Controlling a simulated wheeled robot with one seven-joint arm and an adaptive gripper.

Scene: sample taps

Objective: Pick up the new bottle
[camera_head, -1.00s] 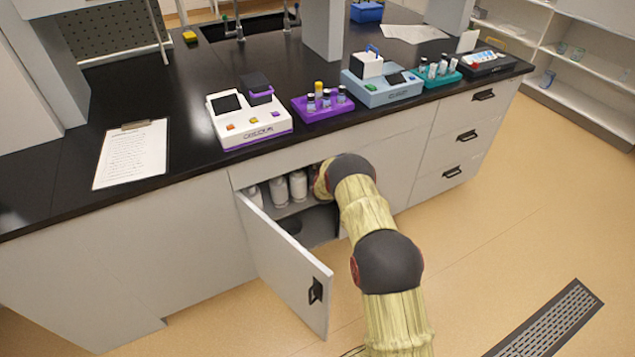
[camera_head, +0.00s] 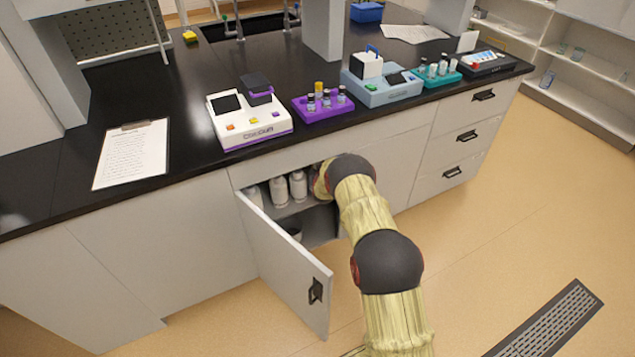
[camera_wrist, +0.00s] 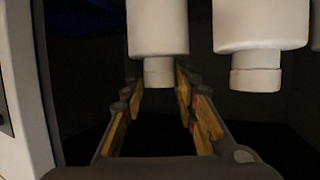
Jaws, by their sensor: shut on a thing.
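Several white bottles stand on the shelf in the open cabinet, among them one bottle (camera_head: 279,192) and another beside it (camera_head: 298,186). In the wrist view they appear cap-down. My gripper (camera_wrist: 157,88) has its yellow-padded fingers on both sides of one white bottle (camera_wrist: 158,28), around its cap end, and is shut on it. A second white bottle (camera_wrist: 260,25) stands just to the right, outside the fingers. In the head view my gripper is hidden inside the cabinet behind my arm. I cannot tell which bottle is the new one.
The cabinet door (camera_head: 285,265) is open, left of my arm. The black countertop (camera_head: 190,85) above holds a white device (camera_head: 248,118), a purple vial rack (camera_head: 322,108) and a blue device (camera_head: 380,86). The cabinet interior is dark and narrow.

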